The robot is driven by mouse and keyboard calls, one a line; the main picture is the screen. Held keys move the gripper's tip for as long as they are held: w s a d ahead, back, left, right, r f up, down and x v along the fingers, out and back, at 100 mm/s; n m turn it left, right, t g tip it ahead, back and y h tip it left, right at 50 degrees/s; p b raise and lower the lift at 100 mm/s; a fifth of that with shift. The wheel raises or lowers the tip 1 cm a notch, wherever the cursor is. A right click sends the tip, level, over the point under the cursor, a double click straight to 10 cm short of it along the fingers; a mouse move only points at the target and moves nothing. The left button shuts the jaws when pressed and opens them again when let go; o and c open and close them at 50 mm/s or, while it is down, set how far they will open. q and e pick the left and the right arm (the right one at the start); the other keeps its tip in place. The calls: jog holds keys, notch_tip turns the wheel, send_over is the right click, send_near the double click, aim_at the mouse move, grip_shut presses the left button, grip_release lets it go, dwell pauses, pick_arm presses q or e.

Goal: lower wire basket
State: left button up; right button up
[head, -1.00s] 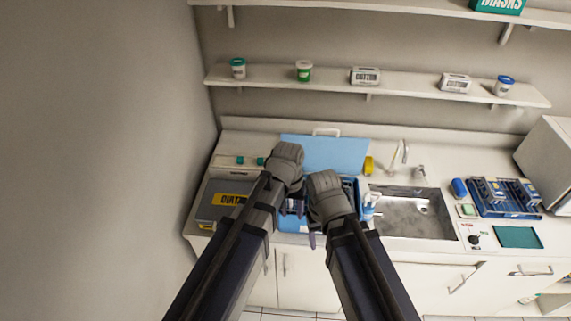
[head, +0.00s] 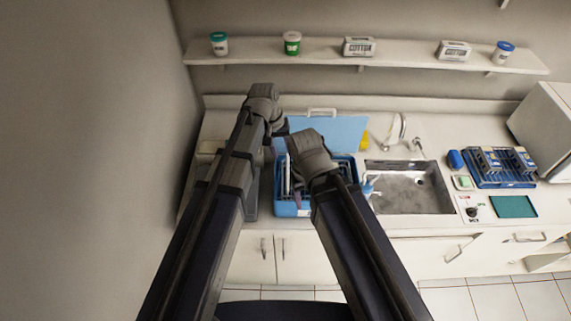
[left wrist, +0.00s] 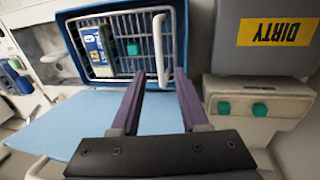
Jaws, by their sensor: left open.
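The white wire basket (left wrist: 105,50) sits inside the blue tub (head: 290,210), with its white handle (left wrist: 160,48) standing up. It holds a blue-and-white box (left wrist: 97,50) and a small teal block (left wrist: 133,48). My left gripper (left wrist: 160,85) is open and empty; its purple fingers point toward the handle and appear apart from it. In the head view, my left gripper (head: 271,146) is over the tub's back left. My right gripper (head: 297,172) is over the tub, its fingers mostly hidden by its own wrist.
The tub's blue lid (head: 340,131) stands open behind it. The sink (head: 405,190) lies right of the tub, with a blue rack (head: 500,170) beyond. A grey box labelled DIRTY (left wrist: 270,40) is beside the tub. A shelf (head: 390,62) runs above the counter.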

aim_at(287, 167)
pick_arm(q)
jog(key=f+b, duration=0.2)
jog(key=f, duration=0.1)
jog(key=d+f+b, duration=0.1)
jog(key=f+b, duration=0.2)
jog(key=shift+d+f, duration=0.1)
grip_shut()
dwell(0.3)
dwell(1.1)
